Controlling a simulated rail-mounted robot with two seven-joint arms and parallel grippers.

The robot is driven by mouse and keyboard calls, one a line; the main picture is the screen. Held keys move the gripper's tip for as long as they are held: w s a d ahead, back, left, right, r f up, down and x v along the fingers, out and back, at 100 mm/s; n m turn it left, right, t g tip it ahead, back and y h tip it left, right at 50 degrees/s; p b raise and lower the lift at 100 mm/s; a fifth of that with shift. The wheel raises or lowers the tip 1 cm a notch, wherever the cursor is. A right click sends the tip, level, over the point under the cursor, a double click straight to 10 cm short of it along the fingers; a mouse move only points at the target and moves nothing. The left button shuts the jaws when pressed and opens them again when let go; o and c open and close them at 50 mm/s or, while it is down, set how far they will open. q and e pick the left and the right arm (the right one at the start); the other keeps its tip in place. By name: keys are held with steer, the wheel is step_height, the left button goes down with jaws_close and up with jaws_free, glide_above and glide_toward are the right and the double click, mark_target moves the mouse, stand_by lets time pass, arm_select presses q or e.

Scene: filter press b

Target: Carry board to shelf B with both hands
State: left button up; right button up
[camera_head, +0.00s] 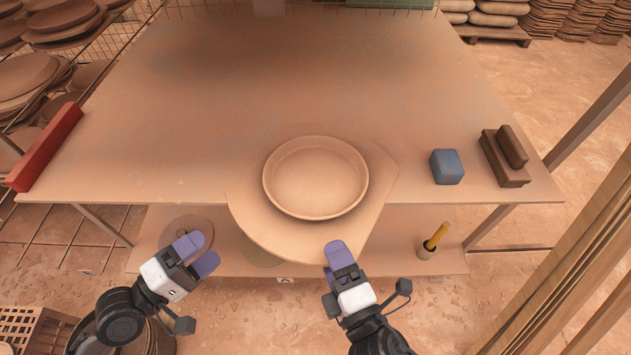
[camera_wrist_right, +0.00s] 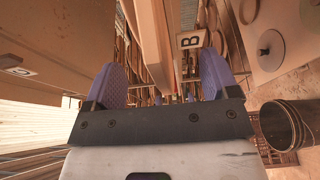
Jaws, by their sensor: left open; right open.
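The board (camera_head: 245,205) is a flat tan slab with a rounded front. It lies on the table (camera_head: 180,110) and juts over its front edge. A round shallow dish (camera_head: 316,178) sits on it. My left gripper (camera_head: 199,254) is open and empty, left of the board's front and apart from it. My right gripper (camera_head: 336,266) is open at the board's front right edge, its upper finger overlapping that edge in the picture; contact cannot be told. In the right wrist view its spread fingers (camera_wrist_right: 161,80) have tan slabs beyond them. A label B (camera_wrist_right: 193,40) shows there.
On the table are a blue block (camera_head: 447,167), brown blocks (camera_head: 505,158) and a red bar (camera_head: 45,147). A bucket (camera_wrist_right: 283,125) shows in the wrist view. The table's back is clear.

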steer(key=shift+s, duration=0.1)
steer(key=a+v, duration=0.1)
steer(key=v, duration=0.5)
steer(key=shift+s, duration=0.5)
stand_by(0.3)
